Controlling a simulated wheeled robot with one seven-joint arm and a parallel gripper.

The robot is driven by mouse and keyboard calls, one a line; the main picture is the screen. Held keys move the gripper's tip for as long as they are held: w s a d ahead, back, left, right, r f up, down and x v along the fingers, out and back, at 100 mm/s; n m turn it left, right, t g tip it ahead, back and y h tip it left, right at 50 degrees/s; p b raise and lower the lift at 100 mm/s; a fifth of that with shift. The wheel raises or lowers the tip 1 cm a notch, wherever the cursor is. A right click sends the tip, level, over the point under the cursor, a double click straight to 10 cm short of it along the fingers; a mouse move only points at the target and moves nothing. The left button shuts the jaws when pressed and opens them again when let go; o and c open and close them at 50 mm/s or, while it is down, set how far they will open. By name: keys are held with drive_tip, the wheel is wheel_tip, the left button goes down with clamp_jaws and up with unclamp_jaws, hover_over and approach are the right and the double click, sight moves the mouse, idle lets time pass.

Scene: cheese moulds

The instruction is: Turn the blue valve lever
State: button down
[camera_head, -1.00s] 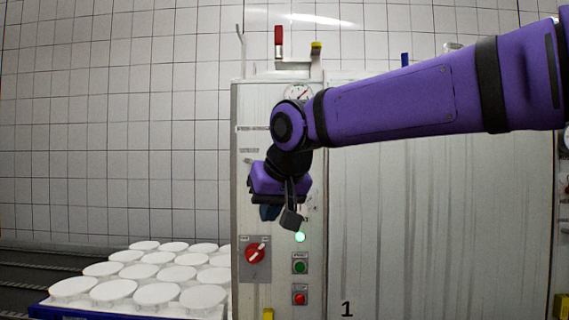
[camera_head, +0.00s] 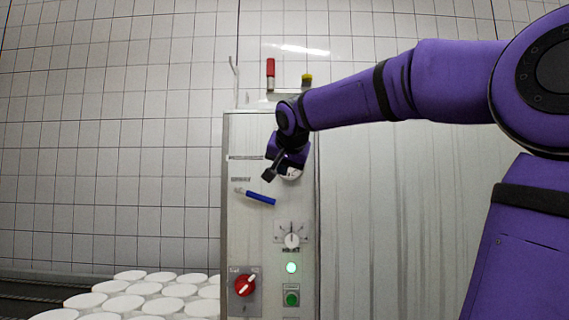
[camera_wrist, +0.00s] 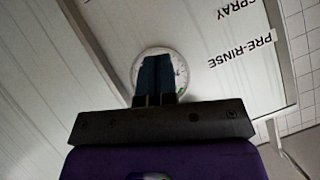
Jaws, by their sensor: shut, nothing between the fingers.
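The blue valve lever (camera_head: 260,198) is on the front of the pale cabinet in the head view. Its grey pivot end is at the left, and the blue handle slants down to the right. My gripper (camera_head: 268,175) is just above the lever, with a visible gap in the picture; its depth from the panel is hard to judge. In the wrist view my fingers (camera_wrist: 157,76) are together and empty, in front of a round white gauge (camera_wrist: 178,67). I cannot make out the lever in the wrist view.
Below the lever are a rotary knob (camera_head: 291,240), a lit green lamp (camera_head: 291,268), a red switch (camera_head: 244,285) and a green button (camera_head: 291,299). A gauge (camera_head: 290,173) is partly behind my gripper. White moulds (camera_head: 145,289) stand at lower left. Red (camera_head: 270,67) and yellow (camera_head: 307,80) fittings top the cabinet.

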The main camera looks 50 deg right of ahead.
sight(273, 200)
drive_tip(key=w+f, duration=0.1)
drive_tip(key=f, duration=0.1)
drive_tip(key=w+d+f, duration=0.1)
drive_tip(key=w+f, duration=0.1)
drive_tip(key=w+d+f, duration=0.1)
drive_tip(key=w+f, duration=0.1)
drive_tip(key=shift+d+f, duration=0.15)
drive_tip(key=shift+f, duration=0.05)
drive_tip(key=shift+f, duration=0.1)
drive_tip(key=shift+w+f+m, duration=0.15)
drive_tip(key=shift+f+m, duration=0.15)
drive_tip(key=shift+f, duration=0.45)
drive_tip(key=shift+r, duration=0.1)
